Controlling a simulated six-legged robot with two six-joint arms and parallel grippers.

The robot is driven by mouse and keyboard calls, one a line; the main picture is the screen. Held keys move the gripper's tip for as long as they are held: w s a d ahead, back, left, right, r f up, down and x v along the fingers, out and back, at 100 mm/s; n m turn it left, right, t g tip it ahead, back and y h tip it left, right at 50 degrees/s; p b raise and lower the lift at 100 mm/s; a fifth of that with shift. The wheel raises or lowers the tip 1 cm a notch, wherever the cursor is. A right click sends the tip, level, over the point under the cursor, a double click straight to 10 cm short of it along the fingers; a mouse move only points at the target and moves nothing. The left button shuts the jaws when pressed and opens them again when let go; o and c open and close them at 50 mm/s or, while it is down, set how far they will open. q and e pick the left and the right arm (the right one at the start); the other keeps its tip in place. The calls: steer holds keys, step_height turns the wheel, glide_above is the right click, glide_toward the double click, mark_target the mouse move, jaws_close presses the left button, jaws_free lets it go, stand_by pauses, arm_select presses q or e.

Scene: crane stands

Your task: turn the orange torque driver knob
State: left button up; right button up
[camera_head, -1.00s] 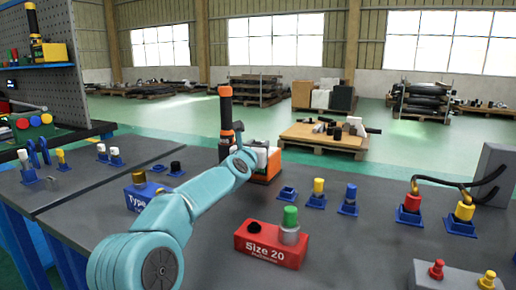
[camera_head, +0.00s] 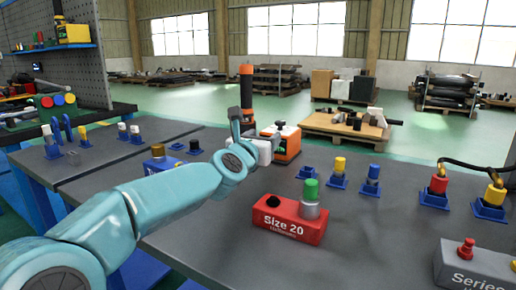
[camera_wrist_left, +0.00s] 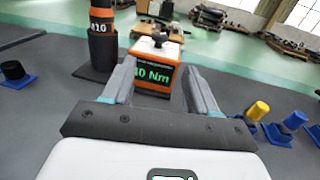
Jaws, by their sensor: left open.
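An orange and white box (camera_head: 289,145) with a dark knob (camera_head: 280,124) on top stands near the far edge of the bench. In the left wrist view this box (camera_wrist_left: 152,75) has green "10 Nm" digits on its front and the dark knob (camera_wrist_left: 159,38) above. A tall orange and black driver (camera_head: 246,88) stands upright to its left; it also shows in the wrist view (camera_wrist_left: 102,40). My left gripper (camera_wrist_left: 160,70) is open and empty, its fingers pointing at the box. I cannot tell whether they touch it. My right gripper is not in view.
A red "Size 20" block (camera_head: 290,222) with a green-topped plug sits nearer on the bench. Blue holders with yellow and blue plugs (camera_head: 338,175) stand right of the box. Cabled red and yellow connectors (camera_head: 437,192) are farther right.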

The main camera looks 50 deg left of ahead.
mark_target(279, 125)
arm_select(q)
steer(key=shift+v, duration=1.7)
steer(key=shift+c, duration=0.3)
step_height(279, 125, up, 4)
steer(key=w+a+m+y+p, duration=0.1)
steer(key=m+p, duration=2.6)
steer(key=m, duration=0.3)
steer(key=w+a+f+m, duration=0.1)
steer(key=w+a+m, duration=0.1)
steer(key=w, duration=0.2)
steer(key=w+a+f+m, duration=0.1)
steer(key=w+a+m, duration=0.1)
steer(key=w, duration=0.3)
steer(key=w+a+f+m+p, duration=0.1)
steer(key=w+a, duration=0.1)
steer(key=w, duration=0.3)
steer(key=shift+w+a+f+m+h, duration=0.2)
steer(key=shift+a+f+m+h, duration=0.1)
steer(key=shift+f+m, duration=0.1)
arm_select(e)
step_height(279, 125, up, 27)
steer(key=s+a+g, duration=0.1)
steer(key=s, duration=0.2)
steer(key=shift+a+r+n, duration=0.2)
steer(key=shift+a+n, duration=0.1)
